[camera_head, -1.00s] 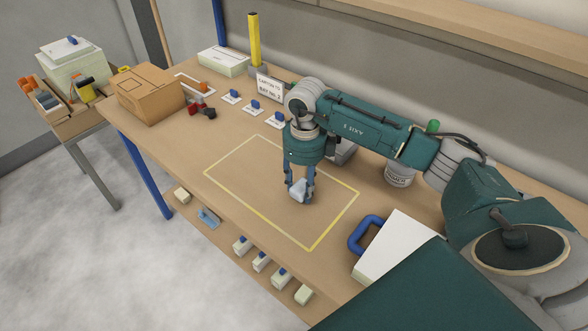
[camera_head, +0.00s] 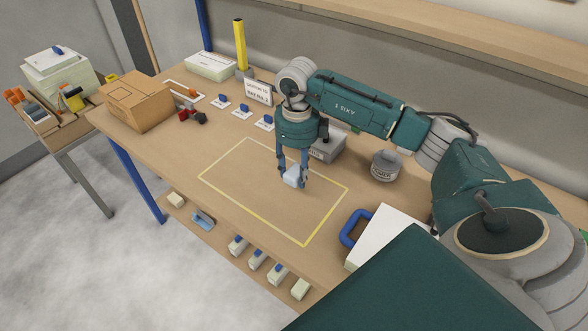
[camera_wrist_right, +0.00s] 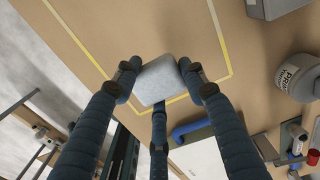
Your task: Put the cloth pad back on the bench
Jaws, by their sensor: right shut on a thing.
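The cloth pad (camera_head: 293,177) is a small pale grey-blue block with rounded edges. My right gripper (camera_head: 292,180) points down over the bench (camera_head: 225,215) and is shut on the pad. The wrist view shows the pad (camera_wrist_right: 168,80) between the gripper's dark fingers (camera_wrist_right: 158,85). In the head view the pad appears within the yellow outline (camera_head: 250,218), toward its right half. It seems to be held above the bench top, but the exact gap cannot be told. My left gripper is in neither view.
A grey box (camera_head: 328,149) and a round tin (camera_head: 386,167) stand behind the gripper. A white case with a blue handle (camera_head: 355,228) lies at the right. A cardboard box (camera_head: 137,103) and a card sign (camera_head: 258,92) are at the left and back. The outlined area looks otherwise clear.

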